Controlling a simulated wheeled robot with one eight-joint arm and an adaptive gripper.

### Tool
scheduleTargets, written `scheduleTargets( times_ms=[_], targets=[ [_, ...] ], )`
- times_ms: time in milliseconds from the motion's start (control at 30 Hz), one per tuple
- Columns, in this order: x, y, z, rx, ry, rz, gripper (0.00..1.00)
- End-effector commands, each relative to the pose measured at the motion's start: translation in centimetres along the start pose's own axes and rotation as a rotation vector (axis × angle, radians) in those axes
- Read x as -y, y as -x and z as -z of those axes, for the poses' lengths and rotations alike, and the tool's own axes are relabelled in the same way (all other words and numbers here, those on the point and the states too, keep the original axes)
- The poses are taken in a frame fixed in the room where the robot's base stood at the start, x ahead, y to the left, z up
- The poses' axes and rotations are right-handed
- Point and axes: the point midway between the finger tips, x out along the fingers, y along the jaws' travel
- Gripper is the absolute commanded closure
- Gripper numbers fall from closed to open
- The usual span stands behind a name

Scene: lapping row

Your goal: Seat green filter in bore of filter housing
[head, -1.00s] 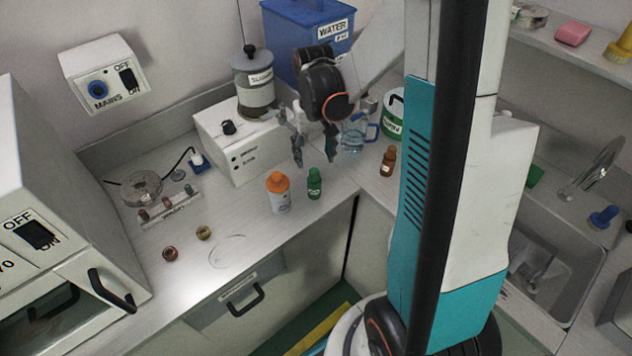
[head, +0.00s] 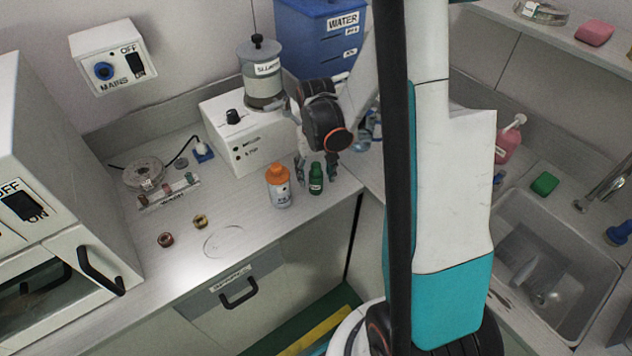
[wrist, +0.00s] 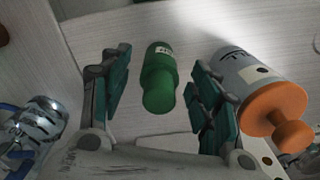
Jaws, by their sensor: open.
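A small green bottle (head: 316,180) with a green cap and white label stands upright on the counter near its front edge. My gripper (head: 317,170) is open at it. In the wrist view the green bottle (wrist: 160,80) lies between the open fingers of my gripper (wrist: 160,86), with gaps on both sides. I cannot surely pick out a green filter or the filter housing. Several small coloured cylinders sit on a labelled rack (head: 168,197) at the left, too small to tell apart. A round clear-walled part (head: 143,173) stands behind the rack.
A white bottle with an orange cap (head: 278,187) stands just left of the green bottle; in the wrist view it (wrist: 248,80) is close to the right finger. A white machine (head: 240,150) stands behind.

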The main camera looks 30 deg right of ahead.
Motion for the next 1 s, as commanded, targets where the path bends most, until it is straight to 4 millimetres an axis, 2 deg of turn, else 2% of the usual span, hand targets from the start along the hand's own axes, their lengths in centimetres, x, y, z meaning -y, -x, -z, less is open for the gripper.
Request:
scheduleTargets(
  times_ms=[100, 233, 500, 700, 733, 833, 867, 1000],
  targets=[
    [-0.1, -2.2, 0.1, 0.0, 0.0, 0.0, 0.44],
    [-0.1, -3.8, 0.1, 0.0, 0.0, 0.0, 0.44],
    [-0.1, -4.0, 0.0, 0.0, 0.0, 0.0, 0.44],
    [-0.1, -4.0, 0.0, 0.0, 0.0, 0.0, 0.89],
    [-0.1, -4.0, 0.0, 0.0, 0.0, 0.0, 0.93],
    [-0.1, -4.0, 0.0, 0.0, 0.0, 0.0, 0.93],
    [-0.1, -4.0, 0.0, 0.0, 0.0, 0.0, 0.97],
    [-0.1, -4.0, 0.0, 0.0, 0.0, 0.0, 0.98]
  ],
)
